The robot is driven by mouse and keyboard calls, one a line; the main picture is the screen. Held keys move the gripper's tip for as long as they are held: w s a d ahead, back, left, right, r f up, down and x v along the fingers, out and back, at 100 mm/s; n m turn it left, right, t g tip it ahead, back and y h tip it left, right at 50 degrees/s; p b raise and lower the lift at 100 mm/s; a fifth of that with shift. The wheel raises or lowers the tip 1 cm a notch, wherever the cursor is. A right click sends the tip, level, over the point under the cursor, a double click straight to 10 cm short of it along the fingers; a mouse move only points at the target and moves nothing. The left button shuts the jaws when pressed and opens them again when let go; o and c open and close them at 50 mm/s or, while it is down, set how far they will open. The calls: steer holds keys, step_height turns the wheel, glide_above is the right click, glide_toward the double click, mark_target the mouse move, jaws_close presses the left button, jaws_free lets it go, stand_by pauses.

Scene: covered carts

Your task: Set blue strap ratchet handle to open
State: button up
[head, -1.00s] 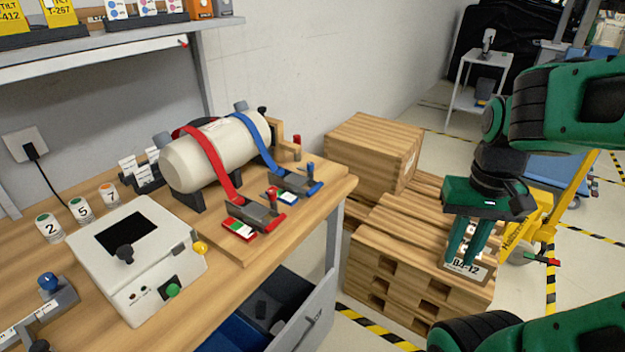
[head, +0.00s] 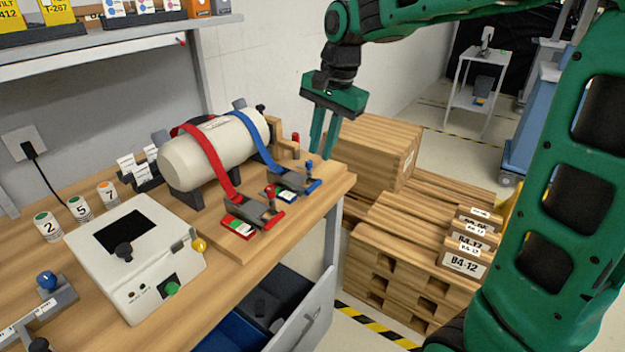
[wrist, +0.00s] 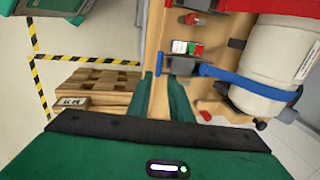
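The blue strap (head: 258,143) runs over a cream cylinder (head: 205,155) down to its ratchet on the wooden bench. The blue ratchet handle (head: 314,186) is at the bench's right edge, with a blue knob (head: 309,166) standing up. A label with white and green areas (head: 286,195) lies beside it. My gripper (head: 322,152) points down above and just behind the handle, apart from it. The wrist view shows a gap between its fingers (wrist: 152,78), with nothing held. There the blue strap (wrist: 250,84) and handle (wrist: 159,62) lie just ahead of the fingertips. The handle's exact angle is hard to tell.
The red strap ratchet (head: 255,212) sits close by on the left, with its own red handle. A white control box (head: 137,255) stands at front left. Wooden crates and pallets (head: 420,250) stand right of the bench. An open drawer (head: 300,315) juts out below.

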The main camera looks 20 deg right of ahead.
mark_target(313, 185)
steer(key=f, duration=0.3)
steer(key=w+f, duration=0.1)
steer(key=f, duration=0.3)
steer(key=a+f, duration=0.1)
steer(key=f, duration=0.2)
steer(key=shift+w+f, duration=0.15)
steer(key=shift+w, duration=0.15)
jaws_close()
